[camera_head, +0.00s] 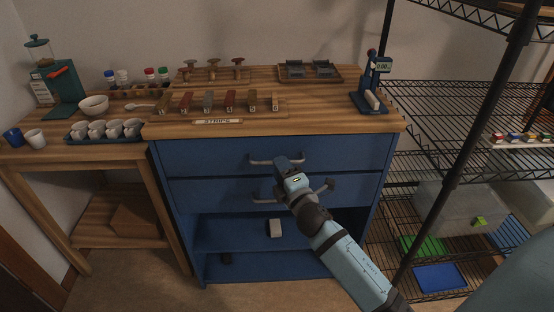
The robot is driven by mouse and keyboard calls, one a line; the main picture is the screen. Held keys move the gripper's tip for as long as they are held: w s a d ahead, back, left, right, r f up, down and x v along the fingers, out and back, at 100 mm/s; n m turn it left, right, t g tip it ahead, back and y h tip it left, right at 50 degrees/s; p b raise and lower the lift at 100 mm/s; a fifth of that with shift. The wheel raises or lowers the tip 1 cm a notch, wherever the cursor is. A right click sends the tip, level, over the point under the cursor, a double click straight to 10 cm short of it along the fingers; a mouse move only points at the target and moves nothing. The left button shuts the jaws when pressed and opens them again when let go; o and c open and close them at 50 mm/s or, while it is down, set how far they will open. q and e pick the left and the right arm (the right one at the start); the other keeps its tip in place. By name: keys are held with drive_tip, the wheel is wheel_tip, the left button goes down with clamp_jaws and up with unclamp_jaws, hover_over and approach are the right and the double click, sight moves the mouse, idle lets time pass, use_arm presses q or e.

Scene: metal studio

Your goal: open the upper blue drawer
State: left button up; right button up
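The upper blue drawer (205,158) is the top front of a blue cabinet under a wooden worktop, and it looks shut, flush with the cabinet. Its grey bar handle (260,162) runs level across the middle. My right gripper (283,162) is at this handle, in front of its middle and right part, and hides some of it. I cannot tell whether its fingers are apart or closed on the bar. My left gripper is not in view.
A second blue drawer (210,193) with its own handle (264,200) sits below, behind my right arm. Under it are open shelves with a pale block (275,229). A black wire rack (450,110) stands close on the right. The floor in front is clear.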

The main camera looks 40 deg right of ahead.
drive_tip(key=shift+x, duration=1.4)
clamp_jaws()
drive_tip(key=shift+f, duration=0.1)
